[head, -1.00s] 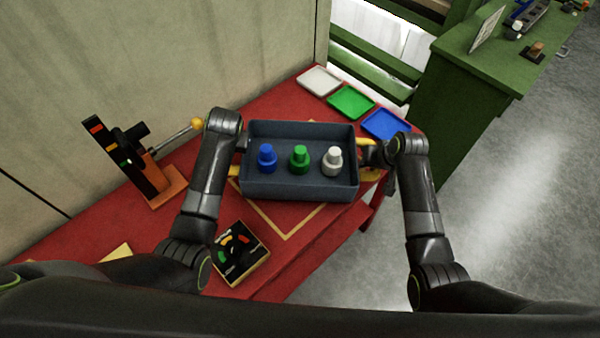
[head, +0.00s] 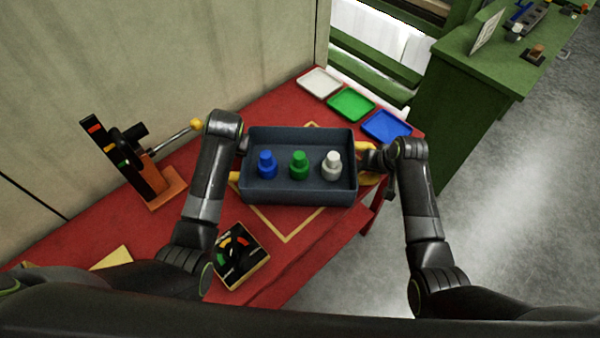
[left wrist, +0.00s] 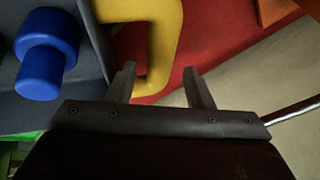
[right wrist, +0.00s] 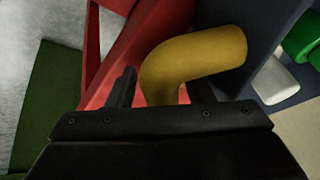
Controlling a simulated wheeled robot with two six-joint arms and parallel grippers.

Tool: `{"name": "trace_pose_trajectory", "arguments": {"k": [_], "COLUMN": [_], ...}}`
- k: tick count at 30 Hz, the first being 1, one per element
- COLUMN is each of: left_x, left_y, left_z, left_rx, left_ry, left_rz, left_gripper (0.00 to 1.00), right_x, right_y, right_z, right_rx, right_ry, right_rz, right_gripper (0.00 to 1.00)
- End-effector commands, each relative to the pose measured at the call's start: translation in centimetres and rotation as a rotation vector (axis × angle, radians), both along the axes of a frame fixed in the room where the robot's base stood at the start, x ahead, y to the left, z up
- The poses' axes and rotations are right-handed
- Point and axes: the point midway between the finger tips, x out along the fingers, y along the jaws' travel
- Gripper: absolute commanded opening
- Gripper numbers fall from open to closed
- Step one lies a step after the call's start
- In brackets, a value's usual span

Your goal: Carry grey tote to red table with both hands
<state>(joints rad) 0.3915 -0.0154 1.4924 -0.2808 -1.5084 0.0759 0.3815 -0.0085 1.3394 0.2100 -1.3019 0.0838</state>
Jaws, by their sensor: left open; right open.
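The grey tote (head: 298,194) sits on the red table (head: 190,240), over a yellow outline. It holds a blue bottle (head: 267,165), a green bottle (head: 299,166) and a white bottle (head: 332,166), all upright. My left gripper (left wrist: 160,78) is open at the tote's left yellow handle (left wrist: 166,35), whose end shows between the fingers. My right gripper (right wrist: 163,88) is open at the right yellow handle (right wrist: 200,58). That handle hides part of the right gripper's fingers. I cannot tell whether either gripper touches its handle.
White (head: 320,82), green (head: 351,104) and blue (head: 386,126) trays lie at the table's far end. A dial box (head: 241,256) lies in front of the tote. A lever stand (head: 165,188) stands left. A green table (head: 470,100) stands right, beyond open floor.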

Motion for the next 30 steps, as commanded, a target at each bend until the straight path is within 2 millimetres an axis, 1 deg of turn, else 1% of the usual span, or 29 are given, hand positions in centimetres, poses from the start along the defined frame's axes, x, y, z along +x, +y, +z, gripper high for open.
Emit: {"name": "trace_pose_trajectory", "arguments": {"k": [9,15,18,23,26,30], "left_x": [-2.1,-3.3,-3.7,-4.0,-4.0,-4.0], "left_y": [-1.5,-2.3,-2.5,-2.6,-2.6,-2.6], "left_z": [5.2,8.1,9.0,9.5,9.6,9.6], "left_rx": [-0.003,-0.002,-0.002,-0.002,-0.001,-0.001], "left_ry": [-0.004,-0.004,-0.002,0.0,0.0,0.0], "left_rz": [-0.001,-0.001,-0.001,-0.001,0.0,0.0], "left_gripper": [0.47,0.47,0.47,0.47,0.47,0.47], "right_x": [0.0,0.0,0.0,-0.1,-0.3,-0.9], "right_y": [0.0,0.0,0.0,-0.1,-0.2,-0.7], "right_z": [0.0,0.0,0.0,0.2,0.8,2.4], "right_rx": [0.0,0.0,0.0,0.0,0.0,-0.001], "right_ry": [0.0,0.0,0.0,-0.001,-0.002,-0.003], "right_rz": [0.0,0.0,0.0,0.0,0.0,-0.001], "right_gripper": [0.47,0.47,0.47,0.47,0.47,0.47]}}
